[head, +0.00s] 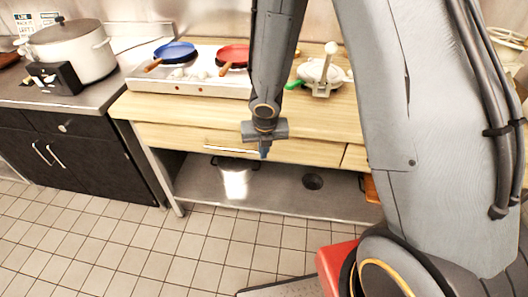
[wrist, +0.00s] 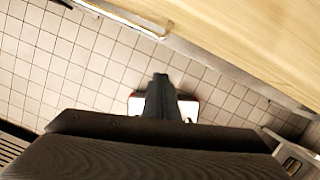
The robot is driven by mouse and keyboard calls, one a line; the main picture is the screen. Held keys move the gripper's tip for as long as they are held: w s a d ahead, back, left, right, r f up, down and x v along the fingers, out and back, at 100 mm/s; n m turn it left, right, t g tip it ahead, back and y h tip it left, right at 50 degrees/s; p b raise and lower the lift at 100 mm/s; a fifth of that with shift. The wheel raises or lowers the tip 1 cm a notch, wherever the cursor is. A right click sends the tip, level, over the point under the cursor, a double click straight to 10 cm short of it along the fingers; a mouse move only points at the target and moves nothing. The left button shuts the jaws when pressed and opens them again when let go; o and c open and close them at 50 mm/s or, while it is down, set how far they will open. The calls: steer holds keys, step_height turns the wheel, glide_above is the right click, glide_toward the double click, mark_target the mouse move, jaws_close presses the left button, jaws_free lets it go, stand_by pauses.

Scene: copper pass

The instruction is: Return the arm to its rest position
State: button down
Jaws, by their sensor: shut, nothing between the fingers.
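My arm reaches down in front of the wooden counter in the head view. My gripper (head: 264,151) hangs at the counter's front edge, pointing down, with its fingers together and nothing between them. In the wrist view the closed fingers (wrist: 160,82) show as a dark narrow shape over the tiled floor. How far the gripper is from the counter front is hard to tell.
The wooden counter (head: 190,110) holds a white stove with a blue pan (head: 176,52) and a red pan (head: 234,55). A large white pot (head: 72,52) stands on the dark cabinet at left. A metal shelf (head: 280,190) lies below. Tiled floor (head: 90,240) is clear at front left.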

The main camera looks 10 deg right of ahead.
steer(key=shift+s+r+p, duration=0.2)
steer(key=shift+r+p, duration=0.2)
steer(key=shift+r, duration=0.3)
steer(key=s+d+r+m+b, duration=0.2)
steer(key=s+d+r+m, duration=0.2)
steer(key=m, duration=1.3)
steer(key=s+d+r+m+g+b, duration=0.1)
steer(key=s+r+m, duration=0.6)
steer(key=m, duration=1.1)
steer(key=s+d+b, duration=0.1)
steer(key=s+d, duration=0.1)
steer(key=s, duration=0.1)
steer(key=shift+d+r, duration=0.35)
steer(key=shift+r, duration=0.05)
steer(key=shift+d, duration=0.1)
